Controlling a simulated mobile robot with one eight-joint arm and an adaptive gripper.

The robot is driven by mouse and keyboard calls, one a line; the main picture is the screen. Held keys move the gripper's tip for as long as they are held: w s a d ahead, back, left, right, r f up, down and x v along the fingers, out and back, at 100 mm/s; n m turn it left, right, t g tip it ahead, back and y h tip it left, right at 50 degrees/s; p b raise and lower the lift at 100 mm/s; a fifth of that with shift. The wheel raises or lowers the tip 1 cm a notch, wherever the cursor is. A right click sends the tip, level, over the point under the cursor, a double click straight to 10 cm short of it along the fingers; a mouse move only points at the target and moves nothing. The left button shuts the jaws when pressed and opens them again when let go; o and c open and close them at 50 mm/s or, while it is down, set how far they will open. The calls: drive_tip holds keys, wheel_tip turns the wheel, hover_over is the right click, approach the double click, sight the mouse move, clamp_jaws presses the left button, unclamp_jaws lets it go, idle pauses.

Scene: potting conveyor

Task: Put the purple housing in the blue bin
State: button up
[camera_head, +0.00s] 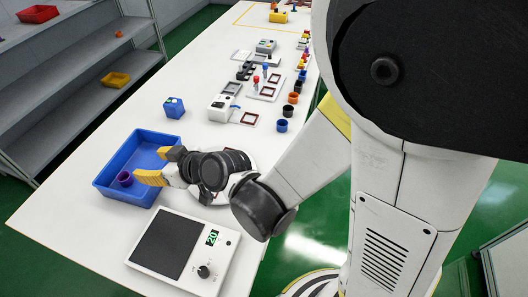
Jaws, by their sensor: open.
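The purple housing (125,179) is a small round cup. It sits inside the blue bin (106,185), toward its left front part. The bin is a shallow blue tray on the white table. My gripper (158,165) is over the bin, with its yellow-tipped fingers spread apart. It is open, and the housing is just left of the nearer fingertip, apart from it or barely touching; I cannot tell which. My gripper and wrist hide the bin's right part.
A small blue box (174,108) and a white device (222,107) stand behind. Several coloured cups, including a blue one (282,125), line the table's right edge. Grey shelves (75,95) stand at the left.

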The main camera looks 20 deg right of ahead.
drive_tip(key=s+d+r+m+g+h, duration=0.1)
drive_tip(key=s+d+r+m+h, duration=0.1)
drive_tip(key=d, duration=0.7)
drive_tip(key=s+d+r+m+h, duration=0.1)
drive_tip(key=s+d+m+h, duration=0.2)
drive_tip(key=s+d, duration=0.4)
drive_tip(key=s+d+r+m+g+h, duration=0.1)
drive_tip(key=s+d+r+m+h, duration=0.1)
drive_tip(key=d, duration=0.9)
drive_tip(key=s+h, duration=0.1)
drive_tip(key=s, duration=0.1)
drive_tip(key=shift+s+r+m+g+h, duration=0.3)
drive_tip(key=shift+r, duration=0.05)
